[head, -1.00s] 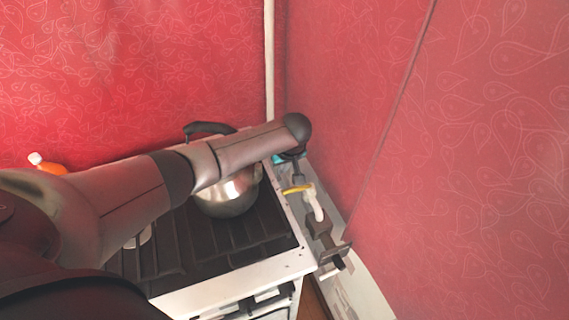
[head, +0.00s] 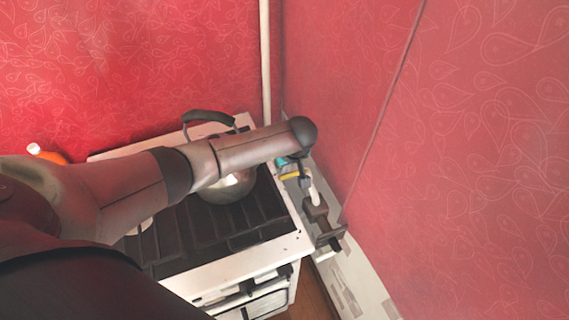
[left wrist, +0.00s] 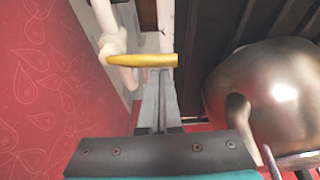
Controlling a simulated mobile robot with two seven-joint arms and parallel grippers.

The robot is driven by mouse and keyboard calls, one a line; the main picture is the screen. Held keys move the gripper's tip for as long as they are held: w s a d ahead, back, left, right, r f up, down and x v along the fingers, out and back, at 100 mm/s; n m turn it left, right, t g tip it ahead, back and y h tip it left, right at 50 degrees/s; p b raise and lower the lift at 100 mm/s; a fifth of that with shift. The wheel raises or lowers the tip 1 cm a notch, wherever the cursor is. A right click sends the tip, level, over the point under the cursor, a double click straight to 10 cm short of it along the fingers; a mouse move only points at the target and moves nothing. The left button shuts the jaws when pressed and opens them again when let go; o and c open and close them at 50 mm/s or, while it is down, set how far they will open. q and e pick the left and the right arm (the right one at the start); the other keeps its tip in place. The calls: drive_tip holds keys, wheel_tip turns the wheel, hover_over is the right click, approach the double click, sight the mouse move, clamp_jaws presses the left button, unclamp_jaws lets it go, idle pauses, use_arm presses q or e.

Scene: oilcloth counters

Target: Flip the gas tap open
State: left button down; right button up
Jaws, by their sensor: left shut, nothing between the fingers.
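The gas tap's yellow handle (head: 289,177) is beside the stove's right edge, by the wall. In the left wrist view the handle (left wrist: 138,60) lies crosswise, from a whitish pipe (left wrist: 110,45) toward the stove. My left gripper (head: 304,183) is shut and empty, coming down below my arm's dark rounded joint. In the left wrist view its fingers (left wrist: 162,78) end right at the handle's stove-side end. I cannot tell whether they touch it. The gripper hides part of the tap in the head view. My right gripper is not in view.
A metal kettle (head: 232,187) stands on the stove (head: 225,262), close beside the gripper in the left wrist view (left wrist: 262,90). The red patterned wall (head: 420,180) is close on the right. A dark metal fixture (head: 318,214) sits in front of the tap.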

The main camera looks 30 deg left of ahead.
sight(290, 175)
use_arm(q)
drive_tip(key=shift+s+d+n+p, duration=0.2)
drive_tip(key=shift+n+p, duration=0.2)
drive_tip(key=shift+p, duration=0.05)
drive_tip(key=shift+s+d+r+n+g+p, duration=0.1)
drive_tip(key=shift+s+d+n+g+p, duration=0.25)
drive_tip(key=shift+n+p, duration=0.5)
drive_tip(key=shift+s+d+n+g+y+p, duration=0.25)
drive_tip(key=shift+d+n+y+p, duration=0.2)
drive_tip(key=shift+n, duration=0.2)
drive_tip(key=shift+s+d+n, duration=0.1)
drive_tip(key=shift+d+n, duration=0.1)
drive_tip(key=shift+n, duration=0.2)
drive_tip(key=shift+s+d+n+g+b, duration=0.15)
drive_tip(key=shift+d+n+g+b, duration=0.3)
drive_tip(key=shift+d+n, duration=0.8)
drive_tip(key=shift+s+d+n+g+b, duration=0.15)
drive_tip(key=shift+d+n+g, duration=0.6)
drive_tip(key=shift+n, duration=0.9)
drive_tip(key=shift+w+d, duration=0.1)
drive_tip(key=shift+d, duration=0.15)
